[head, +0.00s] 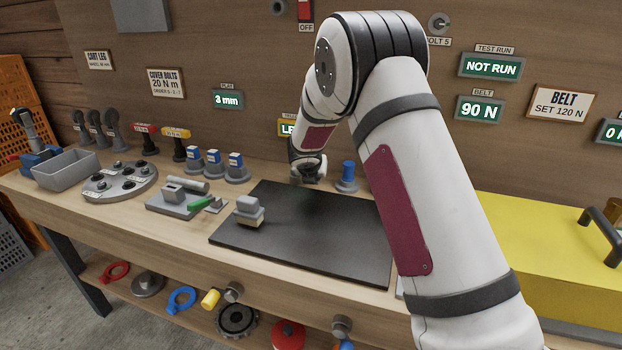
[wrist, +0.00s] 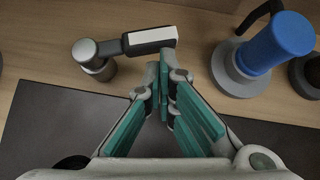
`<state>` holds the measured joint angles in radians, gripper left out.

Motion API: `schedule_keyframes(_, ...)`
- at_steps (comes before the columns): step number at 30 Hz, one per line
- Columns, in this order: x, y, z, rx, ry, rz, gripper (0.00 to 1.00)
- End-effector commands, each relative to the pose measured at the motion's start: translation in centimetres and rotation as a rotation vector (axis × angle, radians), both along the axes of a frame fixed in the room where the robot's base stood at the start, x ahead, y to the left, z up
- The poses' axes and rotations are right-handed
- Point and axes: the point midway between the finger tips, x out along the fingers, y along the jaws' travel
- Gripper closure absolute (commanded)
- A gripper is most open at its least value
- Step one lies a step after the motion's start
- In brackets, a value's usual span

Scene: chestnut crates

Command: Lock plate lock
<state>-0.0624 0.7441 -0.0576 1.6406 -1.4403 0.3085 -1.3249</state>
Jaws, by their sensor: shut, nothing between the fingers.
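My gripper (wrist: 167,85) is shut and empty in the wrist view. Its fingertips are just below a small lever, likely the plate lock, with a round grey post (wrist: 93,62) at its left and a dark arm with a white top face (wrist: 150,38) reaching right. I cannot tell whether the fingertips touch the arm. In the head view my gripper (head: 305,172) is at the back edge of the black plate (head: 320,250). The lever cannot be made out there, behind or beside my gripper. The black plate also shows in the wrist view (wrist: 50,125).
A blue-topped knob on a grey base (head: 346,178) stands right of my gripper, also in the wrist view (wrist: 275,40). A grey block (head: 249,209) sits on the plate's left part. A yellow box (head: 540,245) is at right.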

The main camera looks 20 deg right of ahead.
Motion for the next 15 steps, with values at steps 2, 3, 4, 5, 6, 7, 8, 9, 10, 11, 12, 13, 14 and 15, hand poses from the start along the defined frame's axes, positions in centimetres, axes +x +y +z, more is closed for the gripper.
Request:
schedule_keyframes(2,0.18,-0.31,0.01,0.000,0.000,-0.003,1.00)
schedule_keyframes(3,0.26,-0.41,-0.01,0.000,0.000,-0.003,1.00)
schedule_keyframes(4,0.32,-0.47,-0.01,0.000,0.000,-0.003,1.00)
schedule_keyframes(5,0.37,-0.52,-0.01,0.000,0.000,-0.003,1.00)
schedule_keyframes(6,0.43,-0.59,0.00,-0.001,0.000,-0.002,1.00)
schedule_keyframes(7,0.49,-0.62,0.01,-0.001,0.000,-0.002,1.00)
schedule_keyframes(8,0.53,-0.65,0.01,-0.001,0.000,-0.002,1.00)
schedule_keyframes(9,0.59,-0.70,0.03,-0.001,-0.001,-0.002,1.00)
schedule_keyframes(10,0.62,-0.71,0.04,-0.001,-0.001,-0.002,1.00)
schedule_keyframes(11,0.64,-0.73,0.04,-0.001,-0.001,-0.002,1.00)
schedule_keyframes(12,0.66,-0.74,0.03,0.000,-0.001,-0.003,1.00)
schedule_keyframes(13,0.67,-0.75,0.03,0.000,-0.001,-0.003,1.00)
schedule_keyframes(14,0.68,-0.75,0.03,0.000,0.000,-0.003,1.00)
schedule_keyframes(15,0.69,-0.77,0.03,0.000,0.000,-0.003,1.00)
